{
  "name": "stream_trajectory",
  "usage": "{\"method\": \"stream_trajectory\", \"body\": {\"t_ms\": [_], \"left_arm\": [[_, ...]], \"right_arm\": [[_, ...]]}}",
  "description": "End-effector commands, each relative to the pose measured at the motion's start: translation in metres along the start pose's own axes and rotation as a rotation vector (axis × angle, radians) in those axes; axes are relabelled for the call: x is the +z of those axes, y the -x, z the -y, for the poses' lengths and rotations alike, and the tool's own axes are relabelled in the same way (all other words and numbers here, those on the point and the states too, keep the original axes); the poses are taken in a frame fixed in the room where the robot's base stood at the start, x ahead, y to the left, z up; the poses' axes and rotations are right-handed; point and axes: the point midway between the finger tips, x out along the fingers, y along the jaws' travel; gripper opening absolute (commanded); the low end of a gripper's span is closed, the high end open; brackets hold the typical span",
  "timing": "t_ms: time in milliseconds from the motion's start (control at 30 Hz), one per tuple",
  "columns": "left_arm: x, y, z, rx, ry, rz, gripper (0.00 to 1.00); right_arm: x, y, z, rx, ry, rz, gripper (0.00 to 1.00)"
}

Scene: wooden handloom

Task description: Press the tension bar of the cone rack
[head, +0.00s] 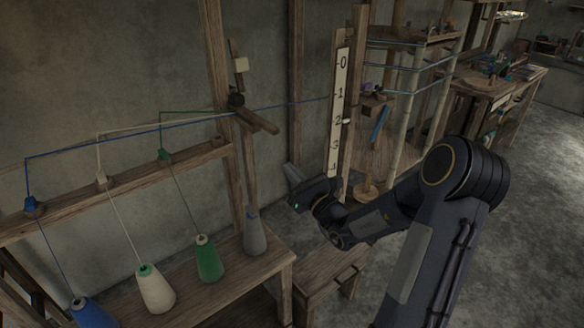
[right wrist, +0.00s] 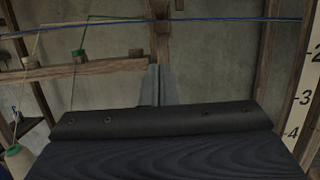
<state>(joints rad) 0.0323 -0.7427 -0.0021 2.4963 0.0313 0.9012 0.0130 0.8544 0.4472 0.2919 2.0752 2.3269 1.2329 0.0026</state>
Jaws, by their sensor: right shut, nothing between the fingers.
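The cone rack (head: 150,178) stands at the left, with blue, cream and green threads rising from its cones. The threads run right to a dark guide on a wooden post. A short wooden bar (head: 257,122) juts out there and looks like the tension bar. My right gripper (head: 290,172) is below and right of this bar, apart from it. Its fingers are shut and empty. In the right wrist view the fingers (right wrist: 158,86) point at the wall and post, with the blue thread crossing above. My left gripper is not in view.
A white numbered scale (head: 341,105) on an upright stands just right of my right gripper. Cones, including a green one (head: 209,260) and a grey one (head: 255,235), stand on the low shelf below. A warping frame (head: 405,95) and a workbench (head: 495,80) are farther back.

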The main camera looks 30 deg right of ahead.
Motion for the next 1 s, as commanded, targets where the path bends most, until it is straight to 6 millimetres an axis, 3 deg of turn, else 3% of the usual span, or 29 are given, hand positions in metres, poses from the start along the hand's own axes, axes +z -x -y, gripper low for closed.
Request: {"method": "stream_trajectory", "body": {"t_ms": [333, 400, 600, 1000], "left_arm": [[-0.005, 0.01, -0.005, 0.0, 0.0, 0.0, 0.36], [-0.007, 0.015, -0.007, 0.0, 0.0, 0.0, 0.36], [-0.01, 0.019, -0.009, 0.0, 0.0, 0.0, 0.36], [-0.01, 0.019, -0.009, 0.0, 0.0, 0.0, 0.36]], "right_arm": [[0.002, -0.076, -0.001, 0.001, -0.001, 0.002, 0.0], [0.018, -0.076, 0.0, -0.001, 0.003, 0.002, 0.0], [0.036, -0.08, 0.0, 0.0, 0.002, 0.0, 0.0], [0.039, -0.081, 0.0, 0.0, 0.001, 0.0, 0.0]]}}
